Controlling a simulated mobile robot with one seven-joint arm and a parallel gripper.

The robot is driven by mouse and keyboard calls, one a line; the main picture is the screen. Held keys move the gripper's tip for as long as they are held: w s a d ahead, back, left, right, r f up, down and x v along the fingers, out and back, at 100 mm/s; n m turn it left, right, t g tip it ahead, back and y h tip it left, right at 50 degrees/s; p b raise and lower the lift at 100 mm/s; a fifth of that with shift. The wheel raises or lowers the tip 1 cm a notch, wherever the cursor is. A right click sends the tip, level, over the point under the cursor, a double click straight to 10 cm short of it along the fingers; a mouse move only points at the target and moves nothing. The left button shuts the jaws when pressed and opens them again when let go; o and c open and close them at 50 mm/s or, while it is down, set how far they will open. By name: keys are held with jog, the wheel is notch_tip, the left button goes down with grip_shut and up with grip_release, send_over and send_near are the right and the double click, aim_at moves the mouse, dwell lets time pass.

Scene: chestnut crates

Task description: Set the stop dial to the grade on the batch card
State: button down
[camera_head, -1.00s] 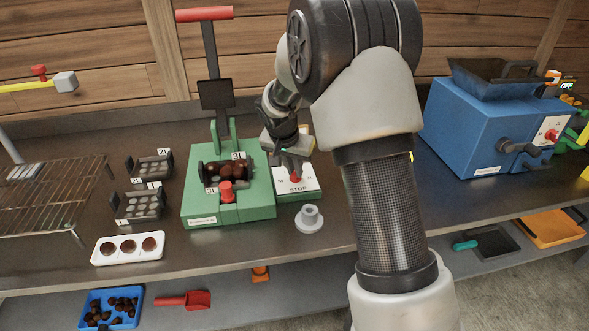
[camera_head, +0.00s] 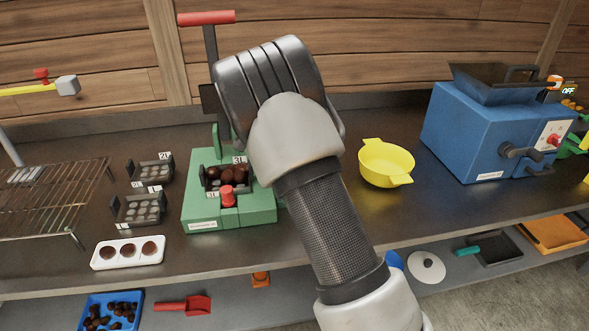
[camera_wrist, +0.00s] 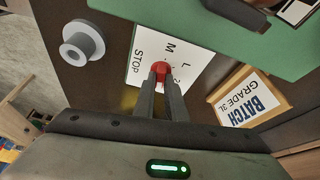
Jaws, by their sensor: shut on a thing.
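In the wrist view, the red knob of the stop dial (camera_wrist: 161,68) is between my gripper's fingertips (camera_wrist: 162,78), and they are shut on it. The white dial plate (camera_wrist: 196,62) shows STOP, M and L, with another mark partly hidden by the fingers. I cannot tell where the knob points. The batch card (camera_wrist: 243,103) lies to the right in the wrist view and reads BATCH GRADE 3L. In the head view my arm hides the dial, the card and my gripper.
The green press (camera_head: 255,211) holds a dark-filled tray next to the dial. A pale flanged knob-like piece (camera_wrist: 83,43) is near the plate. A yellow bowl (camera_head: 385,163) and blue machine (camera_head: 480,135) stand right; a wire rack (camera_head: 60,195) and white tray (camera_head: 127,262) stand left.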

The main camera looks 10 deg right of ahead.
jog(key=shift+w+m+g+p, duration=0.1)
jog(key=shift+m+g+p, duration=0.35)
jog(key=shift+m, duration=0.65)
jog(key=c, duration=1.8)
grip_release()
jog(key=p+v, duration=0.3)
jog(key=v, duration=1.4)
jog(key=shift+r, duration=0.25)
jog(key=shift+a, duration=0.1)
